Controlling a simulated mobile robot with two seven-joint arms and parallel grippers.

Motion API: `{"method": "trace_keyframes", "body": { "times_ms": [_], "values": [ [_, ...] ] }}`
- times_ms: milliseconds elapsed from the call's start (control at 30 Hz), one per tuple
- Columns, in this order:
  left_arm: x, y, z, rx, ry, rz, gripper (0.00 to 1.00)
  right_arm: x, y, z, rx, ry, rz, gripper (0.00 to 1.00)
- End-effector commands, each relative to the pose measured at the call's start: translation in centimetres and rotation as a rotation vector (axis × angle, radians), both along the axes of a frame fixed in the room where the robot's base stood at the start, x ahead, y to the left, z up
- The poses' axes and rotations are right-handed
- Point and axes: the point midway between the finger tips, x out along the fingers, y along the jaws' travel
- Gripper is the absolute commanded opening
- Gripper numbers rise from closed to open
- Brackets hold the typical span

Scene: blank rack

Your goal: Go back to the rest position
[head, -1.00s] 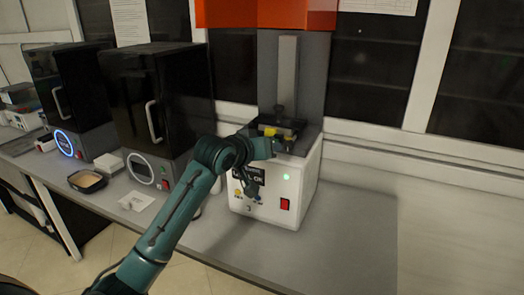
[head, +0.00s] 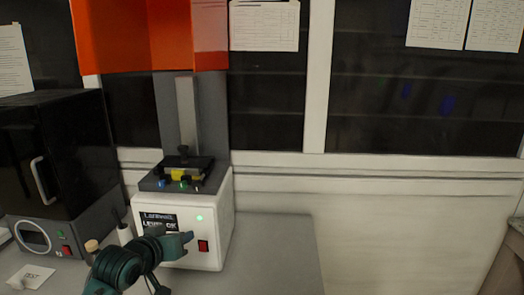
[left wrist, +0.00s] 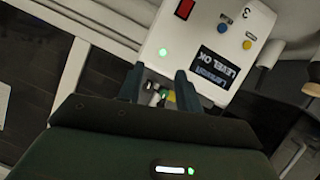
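My left gripper (head: 186,240) is in front of the white machine base (head: 221,222), low by its front panel in the head view. In the left wrist view my left gripper (left wrist: 158,80) has its two dark fingers apart, with no object held between them. The panel with the "LEVEL OK" display (left wrist: 222,67) and a red switch (left wrist: 185,9) is beyond the fingers. My right gripper is not in view.
A raised orange hood (head: 150,35) tops the machine, above a dark platform with a yellow piece (head: 180,175). A black cabinet (head: 60,150) stands left. A "TEST" paper (head: 32,278) lies on the grey bench (head: 275,255), clear right of the machine.

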Motion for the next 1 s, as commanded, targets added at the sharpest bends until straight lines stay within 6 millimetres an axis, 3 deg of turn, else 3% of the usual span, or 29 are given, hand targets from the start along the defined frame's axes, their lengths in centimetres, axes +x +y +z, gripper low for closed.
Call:
{"method": "trace_keyframes", "body": {
  "times_ms": [33,100,167,300,400,500,633,767,1000],
  "values": [
    [-2.0,-0.8,-4.0,0.018,0.032,-0.019,0.35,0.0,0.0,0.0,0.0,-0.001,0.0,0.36],
    [-4.6,-1.7,-8.2,0.049,0.053,-0.044,0.35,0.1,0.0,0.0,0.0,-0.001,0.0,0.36],
    [-7.1,-2.4,-11.5,0.077,0.07,-0.065,0.35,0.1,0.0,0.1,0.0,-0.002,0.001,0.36],
    [-14.0,-4.0,-18.1,0.137,0.109,-0.114,0.35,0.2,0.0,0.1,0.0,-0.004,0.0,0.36],
    [-19.1,-5.0,-21.5,0.179,0.134,-0.146,0.35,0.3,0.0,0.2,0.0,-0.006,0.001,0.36],
    [-23.5,-5.7,-23.6,0.213,0.153,-0.172,0.35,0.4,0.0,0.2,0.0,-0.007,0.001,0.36],
    [-27.2,-6.2,-25.0,0.243,0.166,-0.194,0.35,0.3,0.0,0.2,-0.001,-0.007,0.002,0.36],
    [-28.7,-6.4,-25.4,0.258,0.17,-0.204,0.35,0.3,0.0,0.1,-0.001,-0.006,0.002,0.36],
    [-28.8,-6.4,-25.5,0.258,0.17,-0.204,0.35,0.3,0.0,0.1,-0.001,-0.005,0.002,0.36]
  ]
}}
